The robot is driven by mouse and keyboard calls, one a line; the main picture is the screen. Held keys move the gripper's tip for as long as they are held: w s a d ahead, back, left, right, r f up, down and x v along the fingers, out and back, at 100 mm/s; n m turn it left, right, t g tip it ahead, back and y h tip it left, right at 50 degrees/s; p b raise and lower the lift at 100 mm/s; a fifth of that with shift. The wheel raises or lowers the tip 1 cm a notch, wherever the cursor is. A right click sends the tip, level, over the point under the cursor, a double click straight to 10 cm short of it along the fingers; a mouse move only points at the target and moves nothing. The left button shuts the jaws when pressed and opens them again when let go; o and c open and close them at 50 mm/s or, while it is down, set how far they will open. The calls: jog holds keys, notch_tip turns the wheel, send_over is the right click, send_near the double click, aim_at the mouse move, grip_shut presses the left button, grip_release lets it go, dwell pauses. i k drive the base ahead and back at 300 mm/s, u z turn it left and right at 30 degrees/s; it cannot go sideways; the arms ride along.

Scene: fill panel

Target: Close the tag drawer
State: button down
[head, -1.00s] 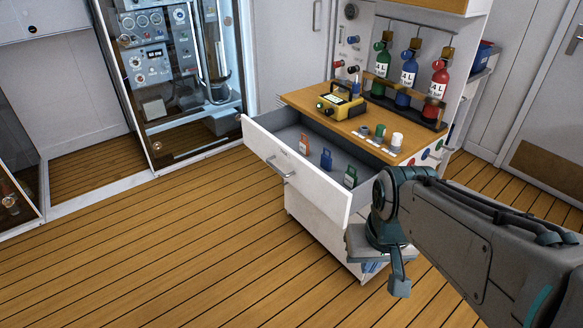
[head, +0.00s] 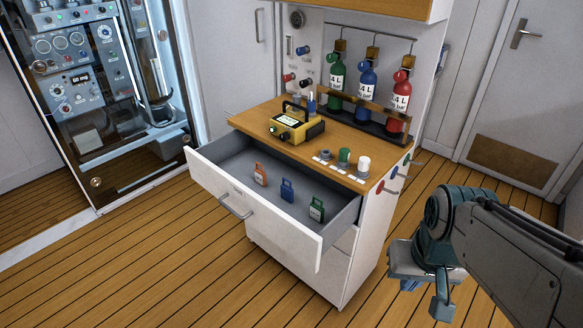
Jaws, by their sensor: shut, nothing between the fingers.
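The tag drawer (head: 262,220) is pulled well out of the white cabinet under the wooden counter. Its white front has a metal bar handle (head: 235,206). Inside lie an orange tag (head: 260,174), a blue tag (head: 287,190) and a green tag (head: 316,210), apart from one another. My gripper (head: 424,298) is at the lower right, to the right of the cabinet and apart from the drawer. It is shut, with nothing seen in it, and my own arm partly covers it.
The wooden counter (head: 275,117) carries a yellow device (head: 297,127) and several small caps. Green, blue and red bottles (head: 398,103) stand behind it. Coloured tools stick out from the cabinet's right side (head: 392,187). The plank floor (head: 130,275) in front is clear.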

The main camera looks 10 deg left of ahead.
aim_at(225, 166)
jog(key=u, duration=0.1)
jog(key=i, duration=1.1)
jog(key=u, duration=0.75)
